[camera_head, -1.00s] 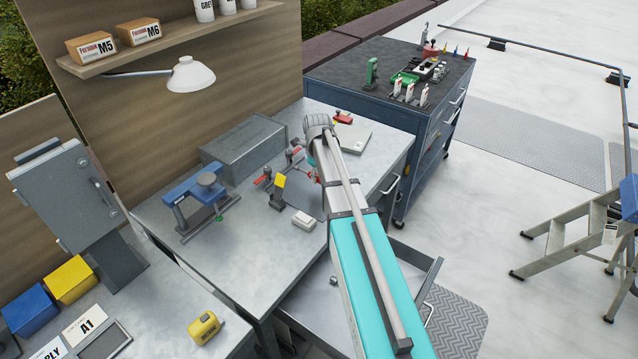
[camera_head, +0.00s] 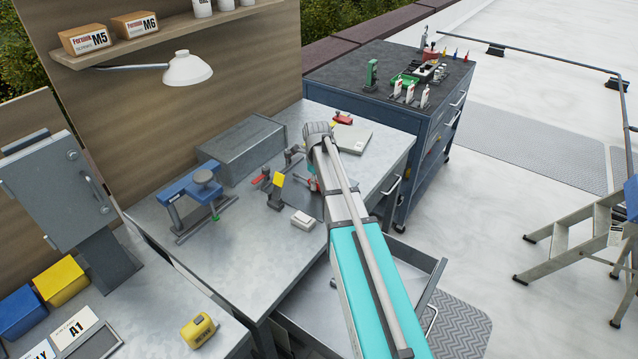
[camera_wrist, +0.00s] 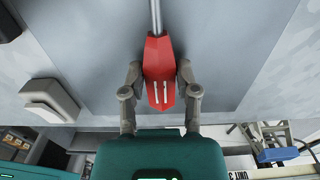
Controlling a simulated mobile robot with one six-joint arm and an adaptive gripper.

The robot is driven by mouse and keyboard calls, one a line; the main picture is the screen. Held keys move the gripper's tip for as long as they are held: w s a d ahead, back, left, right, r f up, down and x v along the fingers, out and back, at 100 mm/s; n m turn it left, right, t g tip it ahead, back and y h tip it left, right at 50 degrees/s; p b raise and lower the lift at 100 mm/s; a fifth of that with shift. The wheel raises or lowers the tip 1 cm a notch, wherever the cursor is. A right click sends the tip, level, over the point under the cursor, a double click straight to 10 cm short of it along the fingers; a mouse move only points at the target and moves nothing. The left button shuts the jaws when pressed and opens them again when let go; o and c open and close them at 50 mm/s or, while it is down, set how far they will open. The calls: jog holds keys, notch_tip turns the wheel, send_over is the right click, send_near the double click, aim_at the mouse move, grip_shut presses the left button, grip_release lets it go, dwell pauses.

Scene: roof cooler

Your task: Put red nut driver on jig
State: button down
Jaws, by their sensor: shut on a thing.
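The red nut driver (camera_wrist: 160,72) is between the fingers of my gripper (camera_wrist: 160,80) in the wrist view. The fingers are shut on its red handle, and its metal shaft points to the top of the picture. A grey-blue flat plate (camera_wrist: 220,45) lies behind it; I cannot tell whether the driver touches it. In the head view my arm covers most of the gripper, and a bit of red (camera_head: 313,185) shows beside it. A fixture with a red handle (camera_head: 260,180) and a yellow tag (camera_head: 278,180) stands left of the arm. I cannot tell which part is the jig.
A small white box (camera_head: 302,219) lies on the bench near the fixture, also in the wrist view (camera_wrist: 50,100). A blue vise-like tool (camera_head: 195,195) and a grey box (camera_head: 242,150) stand to the left. An open drawer (camera_head: 300,305) juts out at the front.

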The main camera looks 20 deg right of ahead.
jog(key=shift+f, duration=0.2)
jog(key=shift+c, duration=1.8)
grip_release()
jog(key=shift+r, duration=0.2)
notch_tip(320, 180, up, 12)
jog(key=p, duration=1.2)
